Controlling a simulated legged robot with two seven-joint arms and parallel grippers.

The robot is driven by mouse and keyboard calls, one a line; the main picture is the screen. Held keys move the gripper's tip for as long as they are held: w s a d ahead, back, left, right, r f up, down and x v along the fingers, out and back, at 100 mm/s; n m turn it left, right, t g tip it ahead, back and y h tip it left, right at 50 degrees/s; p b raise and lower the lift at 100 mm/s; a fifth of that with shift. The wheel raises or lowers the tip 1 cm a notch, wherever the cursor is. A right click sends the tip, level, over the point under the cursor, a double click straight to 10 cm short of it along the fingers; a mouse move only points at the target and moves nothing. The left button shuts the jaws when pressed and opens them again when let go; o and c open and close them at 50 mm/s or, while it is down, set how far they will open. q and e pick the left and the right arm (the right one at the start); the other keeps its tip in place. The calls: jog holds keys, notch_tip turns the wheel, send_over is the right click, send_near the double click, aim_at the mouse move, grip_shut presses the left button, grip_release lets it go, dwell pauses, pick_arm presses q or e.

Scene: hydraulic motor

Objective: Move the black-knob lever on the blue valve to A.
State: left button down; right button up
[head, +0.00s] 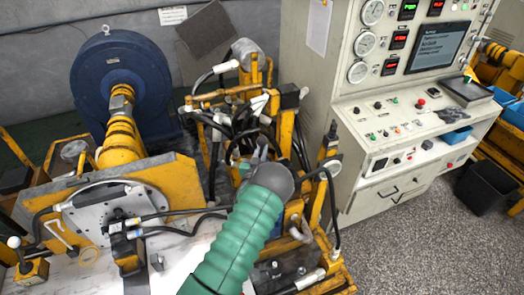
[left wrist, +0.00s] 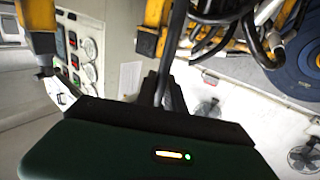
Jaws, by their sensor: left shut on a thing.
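My left gripper (head: 260,161) is down among the hoses and yellow frame in the middle of the head view. The green-sleeved arm and dark wrist cover most of its fingers. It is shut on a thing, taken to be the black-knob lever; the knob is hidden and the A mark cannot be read. The left wrist view shows the dark green gripper body (left wrist: 150,155) with a narrow dark upright part (left wrist: 164,75) above it. I cannot tell whether this is a finger or the lever. The blue valve cannot be made out. My right gripper is not in view.
Black hoses (head: 215,128) and a yellow frame (head: 285,135) crowd around the gripper. A large blue motor housing (head: 84,85) stands at the left. A control cabinet (head: 312,60) with gauges stands to the right. Bare speckled floor (head: 400,250) lies at the lower right.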

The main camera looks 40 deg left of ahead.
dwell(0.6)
pick_arm(q)
jog(key=shift+f, duration=0.15)
jog(key=s+n+b, duration=0.1)
jog(key=b, duration=0.2)
jog(key=s+a+n+t+y+b, duration=0.1)
jog(key=s+n+b, duration=0.1)
jog(key=b, duration=0.1)
jog(key=s+a+f+n+y+b, duration=0.1)
jog(key=n+b, duration=0.1)
jog(key=b, duration=0.2)
jog(key=shift+s+a+t, duration=0.2)
jog(key=shift+s+t, duration=0.2)
jog(key=c, duration=1.4)
grip_release()
jog(key=shift+a, duration=0.15)
jog(key=shift+c, duration=0.2)
